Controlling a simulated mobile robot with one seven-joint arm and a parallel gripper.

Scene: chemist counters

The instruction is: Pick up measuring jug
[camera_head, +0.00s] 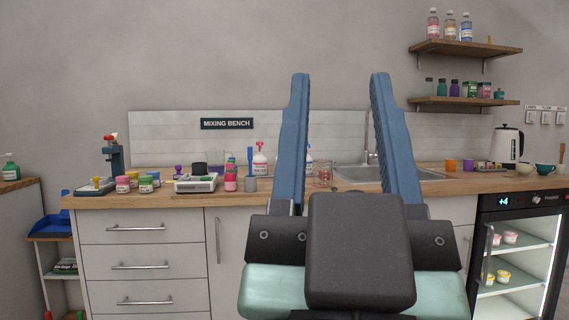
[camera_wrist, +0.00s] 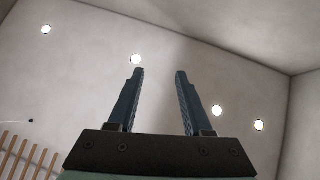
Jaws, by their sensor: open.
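My gripper (camera_head: 340,78) is open and empty, with its two blue fingers raised upright in front of the bench. It also shows open in the wrist view (camera_wrist: 159,72), pointing at a bare wall or ceiling with round lights. A small clear vessel with reddish marks (camera_head: 324,175) stands on the wooden worktop, between the fingers as seen in the head view and well beyond them. It looks like the measuring jug, but it is too small to be sure. The wrist view does not show it.
The mixing bench (camera_head: 190,202) spans the view. A sink (camera_head: 405,174) lies right of the jug. Bottles, a scale (camera_head: 195,184) and small jars stand to the left. A kettle (camera_head: 508,146) and cups are at the right, above a glass-door fridge (camera_head: 520,262). Shelves (camera_head: 465,48) hang above.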

